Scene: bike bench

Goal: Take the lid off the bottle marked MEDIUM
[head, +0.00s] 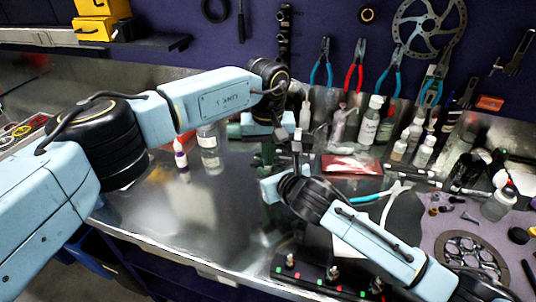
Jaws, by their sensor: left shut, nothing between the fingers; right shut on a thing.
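My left gripper (283,132) is over the middle of the bench, shut and empty. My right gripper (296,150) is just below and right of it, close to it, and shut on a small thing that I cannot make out. No label reading MEDIUM is legible in the head view, so I cannot tell which bottle it is. A small white bottle with a purple cap (180,156) and a clear jar (209,150) stand left of the grippers. Several bottles stand at the back right, among them a tall labelled one (370,122) and a small white one (423,153).
A red packet (350,165) lies right of the grippers. A clear bottle (497,205) and a chainring (470,255) are on the right mat. Pliers (355,68) hang on the back wall. The metal bench top (190,215) is clear at front left.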

